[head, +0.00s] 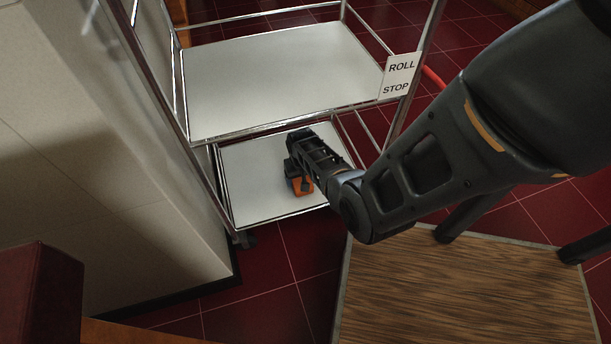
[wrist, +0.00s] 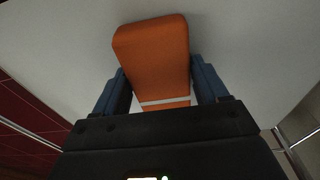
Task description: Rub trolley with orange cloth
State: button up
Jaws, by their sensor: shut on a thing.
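The trolley (head: 262,76) is a metal frame with white shelves and a sign reading "ROLL STOP" on its right post. My gripper (head: 298,182) reaches in over the lower shelf (head: 246,181). It is shut on the orange cloth (head: 304,186), which looks like a thick block. In the wrist view the orange cloth (wrist: 153,58) sits between the two blue fingers of my gripper (wrist: 160,88), with the pale shelf (wrist: 235,32) behind it. I cannot tell whether the cloth touches the shelf. My gripper hides part of the cloth in the head view.
A wood-topped table (head: 460,295) stands at the front right, below my arm. A pale wall block (head: 90,170) stands close on the trolley's left. Trolley posts and rails border the lower shelf, and the upper shelf overhangs its back. Both shelves look otherwise empty.

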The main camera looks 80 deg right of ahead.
aim_at(277, 189)
jog(key=shift+w+a, duration=0.7)
jog(key=shift+w, duration=0.45)
jog(key=shift+w+a, duration=0.7)
jog(key=shift+w, duration=0.5)
jog(key=shift+w+a, duration=0.7)
jog(key=shift+w, duration=0.45)
notch_tip(277, 189, up, 6)
jog(key=p, duration=0.5)
jog(key=shift+r+p, duration=0.1)
jog(key=shift+p, duration=0.2)
jog(key=shift+r, duration=0.1)
